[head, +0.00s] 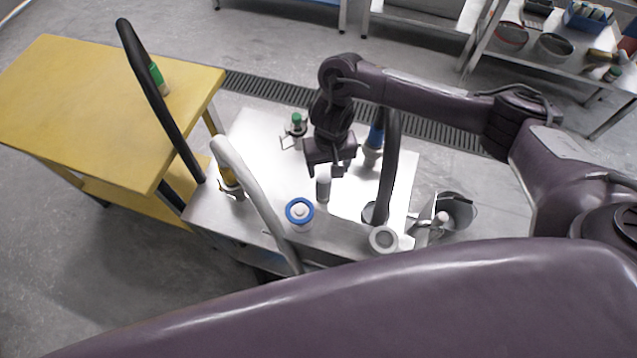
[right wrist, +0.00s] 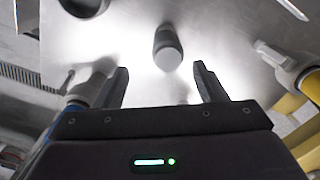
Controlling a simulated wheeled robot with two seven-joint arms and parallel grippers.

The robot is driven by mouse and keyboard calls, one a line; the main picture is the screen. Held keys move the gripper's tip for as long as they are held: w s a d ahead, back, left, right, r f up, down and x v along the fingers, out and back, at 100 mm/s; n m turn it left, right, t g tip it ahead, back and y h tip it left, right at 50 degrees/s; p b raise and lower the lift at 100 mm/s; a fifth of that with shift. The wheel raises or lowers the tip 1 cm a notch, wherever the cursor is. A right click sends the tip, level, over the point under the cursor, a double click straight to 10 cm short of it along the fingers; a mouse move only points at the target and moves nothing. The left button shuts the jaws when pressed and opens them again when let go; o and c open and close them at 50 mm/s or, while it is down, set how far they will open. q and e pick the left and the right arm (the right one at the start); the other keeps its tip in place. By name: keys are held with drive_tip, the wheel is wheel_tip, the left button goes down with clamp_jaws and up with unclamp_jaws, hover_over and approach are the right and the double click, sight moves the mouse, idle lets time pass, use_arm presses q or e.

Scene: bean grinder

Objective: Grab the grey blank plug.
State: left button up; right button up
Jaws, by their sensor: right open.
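The grey blank plug (head: 323,188) is a small grey cylinder standing on the shiny metal worktop (head: 347,203). In the right wrist view the plug (right wrist: 167,48) shows with its pale round end toward the camera, ahead of and between the fingers. My right gripper (head: 328,171) hangs close above and behind the plug in the head view. Its two fingers (right wrist: 160,85) are apart with nothing between them, and the plug appears beyond their tips. I cannot tell the exact height gap. My left gripper is not in view.
A blue-rimmed white container (head: 300,225) and a grey round fitting (head: 383,240) stand near the front edge. A blue-handled tool (head: 376,137) stands behind right. A yellow table (head: 95,100) is left.

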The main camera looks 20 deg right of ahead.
sight(324, 178)
drive_tip(key=shift+a+f, duration=0.3)
drive_tip(key=shift+f, duration=0.15)
drive_tip(key=shift+s+f+b, duration=0.1)
drive_tip(key=shift+f+b, duration=0.15)
drive_tip(key=shift+b, duration=0.25)
wheel_tip(324, 178, down, 3)
drive_tip(key=shift+a+r+b, duration=0.15)
drive_tip(key=shift+b, duration=0.65)
wheel_tip(324, 178, down, 3)
drive_tip(key=shift+a+f, duration=0.1)
drive_tip(key=shift+f, duration=0.35)
drive_tip(key=c, duration=1.2)
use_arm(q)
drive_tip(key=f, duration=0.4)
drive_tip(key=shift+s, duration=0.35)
use_arm(e)
drive_tip(key=shift+w, duration=0.2)
drive_tip(key=shift+c, duration=1)
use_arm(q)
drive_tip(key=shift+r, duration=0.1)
use_arm(e)
drive_tip(key=shift+r, duration=0.1)
